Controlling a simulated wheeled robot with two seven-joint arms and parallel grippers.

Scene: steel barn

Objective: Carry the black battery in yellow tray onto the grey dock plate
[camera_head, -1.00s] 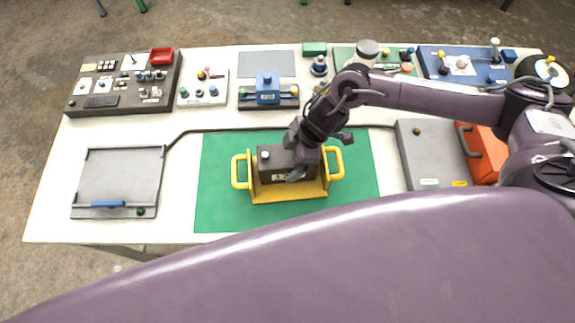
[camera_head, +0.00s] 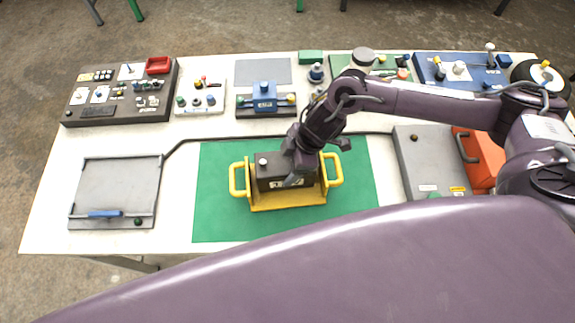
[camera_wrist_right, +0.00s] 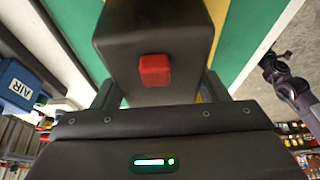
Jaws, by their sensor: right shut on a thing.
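The black battery (camera_head: 269,170) sits in the yellow tray (camera_head: 288,203), which has a handle at each side and stands on a green mat. My right gripper (camera_head: 300,176) reaches down over the battery's right part and is shut on it. The right wrist view shows the battery (camera_wrist_right: 190,75) close up, with a red terminal on it. The grey dock plate (camera_head: 115,185) lies at the left of the table, with a blue bar at its front edge, and is bare. A purple arm end, apparently my left gripper (camera_wrist_right: 272,66), is small at the right of the wrist view; its jaws are unclear.
Panels with knobs and switches line the back, including a blue fixture (camera_head: 264,92). A grey plate (camera_head: 422,150) and an orange case (camera_head: 474,150) are right of the green mat (camera_head: 222,215). A black cable (camera_head: 230,137) runs behind the tray. White tabletop shows between dock plate and mat.

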